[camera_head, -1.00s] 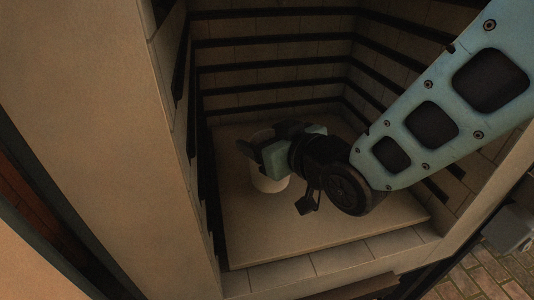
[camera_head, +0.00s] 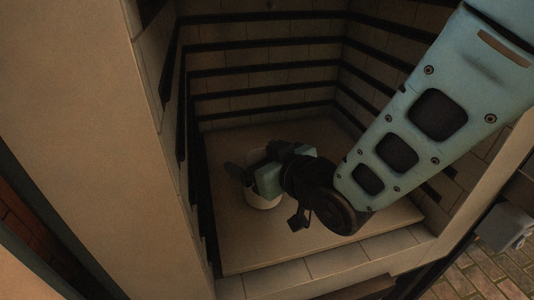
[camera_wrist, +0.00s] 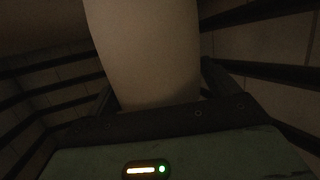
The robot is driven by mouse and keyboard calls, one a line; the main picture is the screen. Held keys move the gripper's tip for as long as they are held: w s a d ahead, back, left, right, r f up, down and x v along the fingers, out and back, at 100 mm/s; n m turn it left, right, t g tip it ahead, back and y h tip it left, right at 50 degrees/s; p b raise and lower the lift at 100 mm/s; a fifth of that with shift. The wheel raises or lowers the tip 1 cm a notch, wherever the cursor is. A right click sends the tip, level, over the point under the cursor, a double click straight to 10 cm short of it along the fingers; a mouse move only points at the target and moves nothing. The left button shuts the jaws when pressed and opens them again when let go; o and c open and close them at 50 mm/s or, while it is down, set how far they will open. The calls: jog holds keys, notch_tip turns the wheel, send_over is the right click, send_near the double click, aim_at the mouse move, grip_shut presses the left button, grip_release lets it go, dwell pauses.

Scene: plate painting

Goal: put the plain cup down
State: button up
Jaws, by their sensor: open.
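The plain cup (camera_head: 262,200) is pale and undecorated. In the head view it stands upright, apparently on the pale floor slab (camera_head: 300,250) inside the tiled chamber, towards the left. My gripper (camera_head: 250,175) reaches in from the right and hides the cup's upper part. In the wrist view the cup (camera_wrist: 145,50) fills the middle of the picture, between the two dark fingers of my gripper (camera_wrist: 158,92). The jaws are open around it. Whether a finger still touches the cup cannot be told.
The chamber has a left wall (camera_head: 165,110), a back wall (camera_head: 265,85) and a right wall (camera_head: 385,100), with dark horizontal bars. A tiled front ledge (camera_head: 340,262) borders the slab. The slab is clear in front of the cup.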

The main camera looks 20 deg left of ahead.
jog(key=shift+r, duration=0.25)
jog(key=b+v, duration=0.5)
jog(key=v, duration=0.7)
jog(key=shift+f+b, duration=0.2)
jog(key=shift+b, duration=0.2)
